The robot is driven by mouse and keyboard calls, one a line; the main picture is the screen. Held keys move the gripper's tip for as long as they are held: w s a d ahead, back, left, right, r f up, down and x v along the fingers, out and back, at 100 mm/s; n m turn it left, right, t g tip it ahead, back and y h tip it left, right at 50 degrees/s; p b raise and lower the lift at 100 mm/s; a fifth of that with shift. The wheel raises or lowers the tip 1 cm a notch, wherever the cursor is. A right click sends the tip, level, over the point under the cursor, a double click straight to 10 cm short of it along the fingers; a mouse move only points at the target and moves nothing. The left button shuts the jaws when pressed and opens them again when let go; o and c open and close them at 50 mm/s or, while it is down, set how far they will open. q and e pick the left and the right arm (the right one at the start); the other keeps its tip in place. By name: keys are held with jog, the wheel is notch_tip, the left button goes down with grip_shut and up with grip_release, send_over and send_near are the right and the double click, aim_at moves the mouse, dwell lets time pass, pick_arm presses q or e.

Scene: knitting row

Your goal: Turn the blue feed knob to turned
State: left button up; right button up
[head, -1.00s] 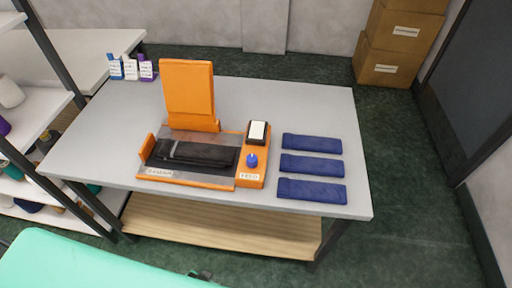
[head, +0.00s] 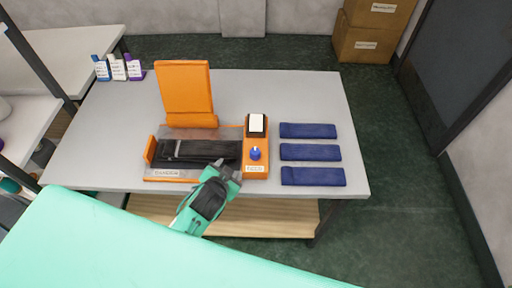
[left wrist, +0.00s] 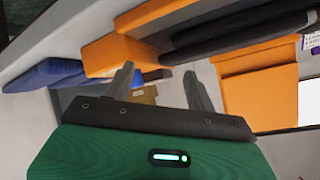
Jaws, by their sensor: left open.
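The blue feed knob (head: 255,153) sits on the orange block (head: 256,169) at the right end of the orange machine. A label is on the block's front, and a black unit with a white top (head: 256,124) is behind the knob. My left gripper (head: 230,167) is open at the machine's front edge, left of the knob and nearer to me, apart from it. In the left wrist view its two fingers (left wrist: 160,84) are spread, with the orange block (left wrist: 115,52) beyond them. My right gripper is not in view.
A dark folded knit piece (head: 200,150) lies on the machine bed, with an upright orange panel (head: 186,90) behind. Several folded blue cloths (head: 310,152) lie to the right on the grey table (head: 90,150). Small bottles (head: 118,68) stand at the back left.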

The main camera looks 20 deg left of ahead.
pick_arm(q)
jog(key=w+d+r+m+t+h, duration=0.4)
jog(key=w+d+r+m, duration=0.1)
jog(key=r, duration=0.5)
jog(key=w+d+r+m+t+h, duration=0.4)
jog(key=w+d+r+m, duration=0.1)
jog(key=r, duration=0.4)
jog(key=s+d+r+m+g+h+p, duration=0.1)
jog(key=s+d+r+m+g+h, duration=0.1)
jog(key=d+m+g+h, duration=0.7)
jog(key=s+d+r+m+g+h, duration=0.25)
jog(key=d+m+g, duration=0.25)
jog(key=m, duration=0.7)
jog(key=m+g+y+p, duration=0.2)
jog(key=m+g+y, duration=0.35)
jog(key=y, duration=1.35)
send_over(255, 151)
notch_tip(255, 151, down, 11)
jog(key=shift+m+t+h, duration=0.25)
jog(key=shift+m, duration=0.2)
notch_tip(255, 151, down, 11)
jog(key=p, duration=0.4)
jog(key=shift+f, duration=0.65)
